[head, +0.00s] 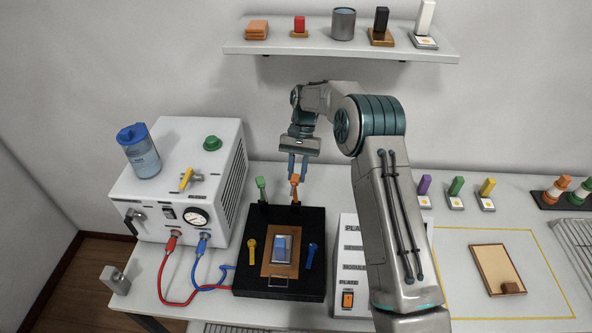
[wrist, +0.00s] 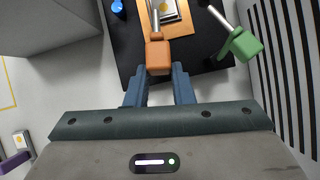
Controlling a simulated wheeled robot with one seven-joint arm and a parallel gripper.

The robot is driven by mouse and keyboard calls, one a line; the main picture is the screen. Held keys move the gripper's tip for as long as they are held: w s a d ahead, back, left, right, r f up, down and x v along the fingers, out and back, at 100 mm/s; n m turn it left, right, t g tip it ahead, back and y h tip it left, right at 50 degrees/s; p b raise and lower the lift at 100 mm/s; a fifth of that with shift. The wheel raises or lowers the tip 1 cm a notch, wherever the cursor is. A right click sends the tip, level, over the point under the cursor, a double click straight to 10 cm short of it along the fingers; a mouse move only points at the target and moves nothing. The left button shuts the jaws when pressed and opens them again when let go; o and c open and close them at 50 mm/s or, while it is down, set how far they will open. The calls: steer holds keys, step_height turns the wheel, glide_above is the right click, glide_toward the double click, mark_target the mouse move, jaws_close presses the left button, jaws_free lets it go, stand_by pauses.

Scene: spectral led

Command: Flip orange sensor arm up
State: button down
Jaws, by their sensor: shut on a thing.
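The orange sensor arm (head: 295,180) stands up from the back right of the black board (head: 237,280). Its orange block (wrist: 157,57) shows at the fingertips in the wrist view, with its pale rod running away toward the board. My gripper (head: 298,172) reaches down from above and is shut on the orange block; its two blue fingers (wrist: 159,80) lie either side of the block's near end. The exact contact is partly hidden. The green sensor arm (head: 261,184) stands up beside it, and also shows in the wrist view (wrist: 242,46).
Yellow (head: 251,248) and blue (head: 310,252) sensor arms flank the copper plate (head: 268,268), which bears a blue-topped block (head: 281,248). A white machine (head: 150,200) with red and blue cables stands left. A switch box (head: 347,270) stands right. A shelf (head: 345,48) hangs above.

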steer(key=shift+f, duration=0.3)
steer(key=c, duration=1.6)
jaws_free()
steer(key=o, duration=0.4)
steer(key=shift+w, duration=0.2)
steer(key=shift+c, duration=0.2)
steer(key=shift+s+r, duration=0.1)
steer(key=shift+r, duration=0.05)
steer(key=v, duration=1.1)
steer(key=shift+w+r+b, duration=0.3)
steer(key=shift+b, duration=0.05)
